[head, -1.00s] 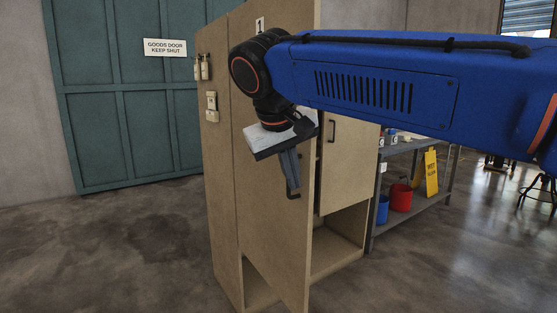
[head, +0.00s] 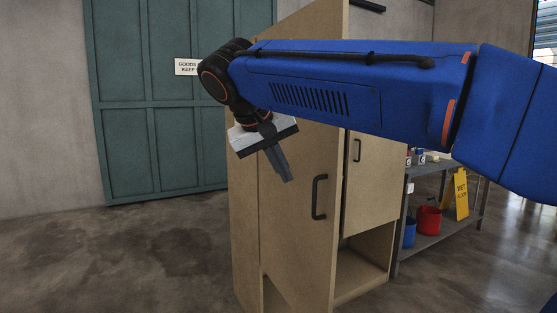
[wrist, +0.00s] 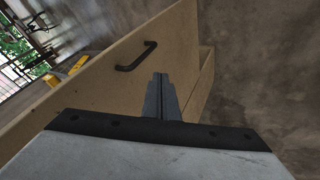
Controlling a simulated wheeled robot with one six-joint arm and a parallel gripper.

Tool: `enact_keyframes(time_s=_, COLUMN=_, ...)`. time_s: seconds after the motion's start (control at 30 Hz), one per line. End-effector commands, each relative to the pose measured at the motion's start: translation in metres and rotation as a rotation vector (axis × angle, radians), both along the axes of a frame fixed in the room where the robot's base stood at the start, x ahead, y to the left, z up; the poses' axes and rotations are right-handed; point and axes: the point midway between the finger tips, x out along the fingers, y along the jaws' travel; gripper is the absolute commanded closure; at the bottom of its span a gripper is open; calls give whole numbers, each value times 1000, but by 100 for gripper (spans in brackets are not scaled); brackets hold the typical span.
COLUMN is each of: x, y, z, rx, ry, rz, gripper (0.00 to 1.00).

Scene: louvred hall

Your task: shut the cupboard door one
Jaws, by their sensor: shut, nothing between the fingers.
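The tall tan cupboard (head: 243,235) stands in the middle of the head view. Its near door (head: 300,250) stands open, swung out toward me, with a black bar handle (head: 319,197) near its free edge. The number label is not visible now. My gripper (head: 286,178) is shut and empty, in front of the door's face, left of the handle and pointing down and right. In the wrist view, the shut fingers (wrist: 161,85) are over the door panel (wrist: 100,85), beside the handle (wrist: 137,56) but apart from it. Whether the fingertips touch the panel I cannot tell.
A second cupboard door (head: 372,190) with its own handle is closed, above an open lower compartment (head: 360,272). A grey shelf (head: 440,235) with a blue bucket, a red bucket (head: 428,220) and a yellow sign (head: 461,195) stands right. Floor at left is clear.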

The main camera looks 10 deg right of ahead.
Motion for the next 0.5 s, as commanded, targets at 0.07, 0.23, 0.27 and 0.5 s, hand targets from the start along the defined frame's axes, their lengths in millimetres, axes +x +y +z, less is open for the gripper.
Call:
enact_keyframes(time_s=0.07, x=6, y=-8, z=-12, rx=-1, ry=2, rz=-3, gripper=100)
enact_keyframes(time_s=0.23, x=15, y=-24, z=-29, rx=1, ry=-1, rz=-4, gripper=100)
enact_keyframes(time_s=0.27, x=16, y=-28, z=-28, rx=1, ry=-1, rz=-4, gripper=100)
enact_keyframes(time_s=0.5, x=17, y=-49, z=-29, rx=1, ry=0, rz=-1, gripper=100)
